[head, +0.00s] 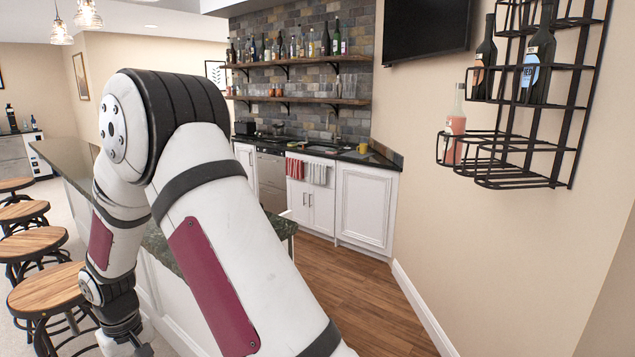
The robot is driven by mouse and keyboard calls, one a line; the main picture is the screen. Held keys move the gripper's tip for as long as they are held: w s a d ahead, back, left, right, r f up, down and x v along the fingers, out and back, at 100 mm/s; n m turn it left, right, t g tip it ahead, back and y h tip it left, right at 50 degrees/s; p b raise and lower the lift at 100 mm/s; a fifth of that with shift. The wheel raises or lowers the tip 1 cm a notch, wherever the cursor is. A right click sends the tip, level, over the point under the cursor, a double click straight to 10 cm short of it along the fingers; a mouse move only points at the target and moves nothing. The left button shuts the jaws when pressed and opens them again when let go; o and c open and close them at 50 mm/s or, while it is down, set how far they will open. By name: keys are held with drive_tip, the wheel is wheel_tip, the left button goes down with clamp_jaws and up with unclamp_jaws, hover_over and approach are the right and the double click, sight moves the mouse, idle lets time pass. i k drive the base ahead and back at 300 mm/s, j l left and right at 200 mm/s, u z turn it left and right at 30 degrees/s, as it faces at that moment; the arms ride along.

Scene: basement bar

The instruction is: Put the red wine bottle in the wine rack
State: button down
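The wine rack (520,178) is a black wire frame on the right wall. A dark bottle with an orange and white label (484,62) and a dark bottle with a blue label (538,55) stand in its upper tier. A clear bottle with pinkish-red contents (455,128) stands at the left of its lower tier. I cannot tell which bottle, if any, is the red wine bottle. My gripper (128,345) is partly in view at the bottom left, far from the rack, cut off by the frame edge. Its fingers and anything in them cannot be made out.
A dark-topped bar counter (68,160) runs behind my arm, with several wooden stools (45,290) along its left. Shelves (300,62) with several bottles and a sink counter are at the back. The wooden floor (350,290) right of my arm is clear.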

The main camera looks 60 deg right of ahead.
sight(493, 183)
drive_tip(key=k+z, duration=0.2)
drive_tip(key=z, duration=0.2)
drive_tip(key=k+l+z, duration=0.1)
drive_tip(key=z, duration=1.4)
drive_tip(key=i+j, duration=0.25)
drive_tip(key=i, duration=0.25)
drive_tip(key=i+j, duration=0.25)
drive_tip(key=i, duration=0.25)
drive_tip(key=i+j+z, duration=0.1)
drive_tip(key=i+j, duration=0.2)
drive_tip(key=i, duration=0.2)
